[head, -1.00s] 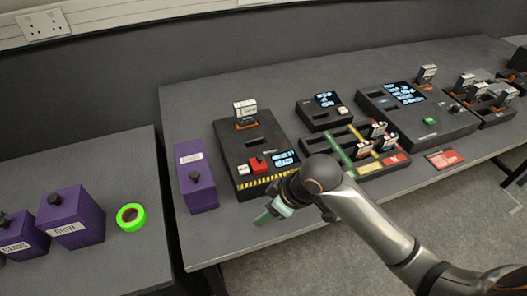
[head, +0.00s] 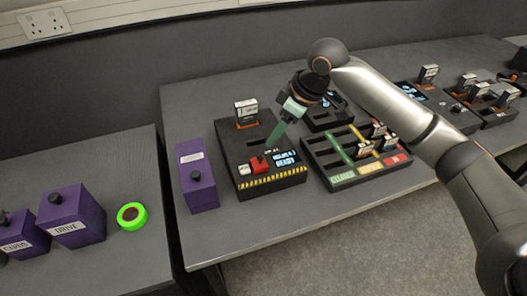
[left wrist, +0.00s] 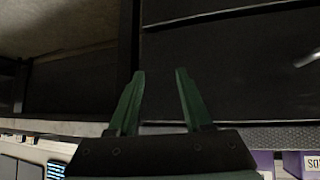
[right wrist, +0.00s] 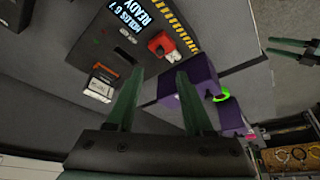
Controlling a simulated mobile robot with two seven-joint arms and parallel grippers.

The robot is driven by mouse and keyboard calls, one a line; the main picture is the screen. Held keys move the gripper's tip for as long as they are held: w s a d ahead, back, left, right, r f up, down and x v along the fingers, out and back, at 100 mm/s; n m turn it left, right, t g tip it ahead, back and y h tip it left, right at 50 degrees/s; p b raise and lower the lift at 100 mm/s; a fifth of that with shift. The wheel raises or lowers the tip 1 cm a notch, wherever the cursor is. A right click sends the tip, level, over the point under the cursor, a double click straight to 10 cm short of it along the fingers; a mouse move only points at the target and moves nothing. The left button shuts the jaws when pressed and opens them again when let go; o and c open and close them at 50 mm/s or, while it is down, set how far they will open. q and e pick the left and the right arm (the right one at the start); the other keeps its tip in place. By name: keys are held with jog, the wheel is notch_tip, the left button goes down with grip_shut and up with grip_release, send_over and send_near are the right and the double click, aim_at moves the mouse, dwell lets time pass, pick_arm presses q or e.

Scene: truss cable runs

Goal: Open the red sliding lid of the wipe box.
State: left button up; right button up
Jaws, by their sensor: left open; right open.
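The wipe box (head: 228,152) is a black box on the table with a yellow-and-black striped front edge and a lit display. Its small red sliding lid (head: 259,163) sits near the front, beside a white label; the lid also shows in the right wrist view (right wrist: 162,45). My right gripper (head: 273,143) has green fingers, is open and empty, and hangs over the box, beyond the lid. In the right wrist view its fingertips (right wrist: 160,74) stand apart, with the lid ahead of them. My left gripper (left wrist: 156,74) is open and empty, out of the head view.
A card (head: 246,112) stands upright in the wipe box's rear slot. A purple box (head: 197,178) with a black knob stands close on the left. A sorting tray (head: 316,163) with coloured strips and a small display unit (head: 330,113) lie to the right. Green tape (head: 131,216) lies on the left table.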

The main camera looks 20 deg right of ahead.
aim_at(260, 157)
jog(key=x, duration=0.9)
jog(key=shift+w+a+f, duration=0.1)
jog(key=shift+f, duration=0.2)
jog(key=shift+c, duration=0.2)
grip_shut()
dwell(0.7)
